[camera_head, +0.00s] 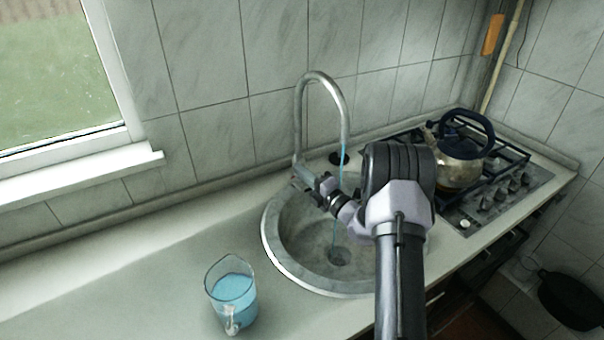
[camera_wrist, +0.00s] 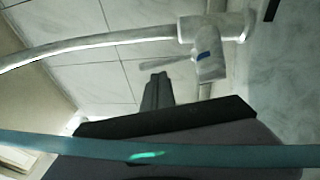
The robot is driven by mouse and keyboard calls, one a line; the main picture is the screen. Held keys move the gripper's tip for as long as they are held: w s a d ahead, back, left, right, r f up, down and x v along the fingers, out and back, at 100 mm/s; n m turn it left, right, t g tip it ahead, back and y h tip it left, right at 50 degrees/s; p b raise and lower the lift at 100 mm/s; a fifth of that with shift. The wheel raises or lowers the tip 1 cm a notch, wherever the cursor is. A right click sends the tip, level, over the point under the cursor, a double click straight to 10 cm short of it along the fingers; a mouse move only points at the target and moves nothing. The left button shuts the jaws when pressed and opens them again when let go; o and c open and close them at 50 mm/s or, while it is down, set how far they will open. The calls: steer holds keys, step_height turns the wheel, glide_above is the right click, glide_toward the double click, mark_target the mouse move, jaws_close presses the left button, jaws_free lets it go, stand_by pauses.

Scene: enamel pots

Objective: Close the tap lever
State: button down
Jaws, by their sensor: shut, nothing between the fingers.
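The metal tap (camera_head: 345,100) has a tall curved spout and stands behind the round sink. A thin blue stream of water (camera_head: 341,165) falls from it into the basin. In the wrist view the tap body (camera_wrist: 212,38) is at upper right, with a blue mark on it. A thin pale lever (camera_wrist: 166,62) sticks out from it to the left. My gripper (camera_head: 318,186) is beside the tap's base, largely hidden by my wrist in the head view. In the wrist view my gripper (camera_wrist: 158,80) is shut and empty, its tip close to the lever; contact is unclear.
The round sink (camera_head: 272,245) lies below my arm. A glass jug of blue liquid (camera_head: 231,292) stands on the counter (camera_head: 130,290) at left. A kettle (camera_head: 459,165) sits on the gas stove (camera_head: 515,182) at right. The tiled wall (camera_head: 210,60) is close behind the tap.

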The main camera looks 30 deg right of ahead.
steer(key=shift+w+d+r, duration=0.1)
steer(key=shift+w+d, duration=0.15)
steer(key=shift+w, duration=0.15)
steer(key=p, duration=0.2)
steer(key=r+m+p, duration=0.1)
steer(key=p, duration=0.2)
steer(key=shift+w+d+r+g, duration=0.15)
steer(key=shift+w+d+g, duration=0.15)
steer(key=shift+w, duration=0.1)
steer(key=shift+w+d+f, duration=0.15)
steer(key=shift+w+f, duration=0.05)
steer(key=shift+w, duration=0.15)
